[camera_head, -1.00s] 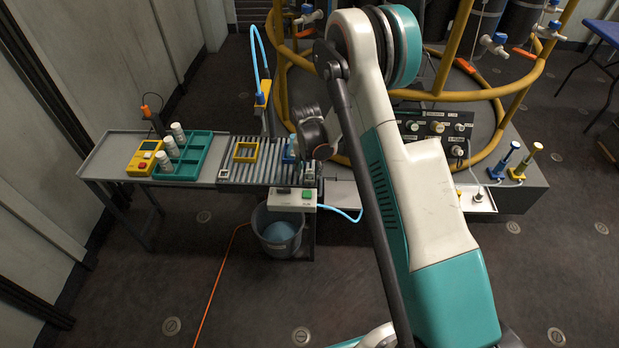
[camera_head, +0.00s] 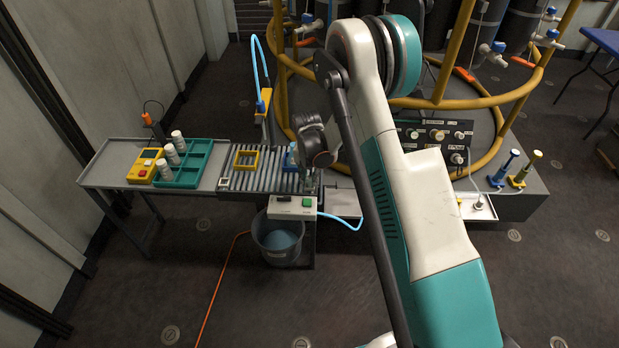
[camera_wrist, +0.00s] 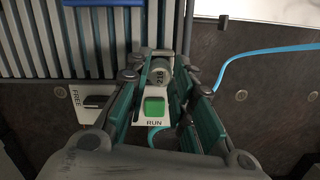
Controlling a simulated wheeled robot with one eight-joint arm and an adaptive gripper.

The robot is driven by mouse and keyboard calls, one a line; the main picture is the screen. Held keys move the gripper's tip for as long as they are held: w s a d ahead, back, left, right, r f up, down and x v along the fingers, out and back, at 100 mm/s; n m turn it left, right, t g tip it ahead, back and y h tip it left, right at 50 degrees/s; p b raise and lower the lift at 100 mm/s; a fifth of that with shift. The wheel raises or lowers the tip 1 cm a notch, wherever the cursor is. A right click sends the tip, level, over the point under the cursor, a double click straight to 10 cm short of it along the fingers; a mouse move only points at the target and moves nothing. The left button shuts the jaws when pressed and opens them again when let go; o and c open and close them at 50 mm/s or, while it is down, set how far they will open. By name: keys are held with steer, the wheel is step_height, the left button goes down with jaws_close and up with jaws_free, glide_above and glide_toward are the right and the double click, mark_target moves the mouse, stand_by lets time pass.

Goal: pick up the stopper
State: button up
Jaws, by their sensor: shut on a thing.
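A white control box (camera_head: 293,207) with a green RUN button (camera_wrist: 153,107) and a FREE switch is close below. A blue cable (camera_wrist: 240,60) runs to the right. A blue item (camera_head: 291,158) sits on the rollers. A bucket (camera_head: 262,240) stands beneath; yellow hoops (camera_head: 500,95) rise behind.

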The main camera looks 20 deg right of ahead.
mark_target(309, 177)
step_height(309, 177, up, 19)
steer(key=p, duration=0.5)
steer(key=shift+f+p, duration=0.1)
steer(key=shift+p, duration=0.2)
steer(key=w+f, duration=0.2)
steer(key=w, duration=0.2)
steer(key=w+a+f, duration=0.1)
steer(key=w+f, duration=0.2)
steer(key=w, duration=0.1)
steer(key=w+a+f, duration=0.1)
steer(key=w+f, duration=0.1)
steer(key=w, duration=0.2)
steer(key=shift+w+a+f, duration=0.15)
steer(key=shift+w+a, duration=0.05)
steer(key=shift+w, duration=0.05)
steer(key=shift+f+b, duration=0.45)
steer(key=shift+f, duration=0.05)
steer(key=shift+f+b, duration=0.6)
steer(key=shift+f, duration=0.25)
steer(key=shift+f+b, duration=0.5)
steer(key=shift+b, duration=0.1)
stand_by(0.4)
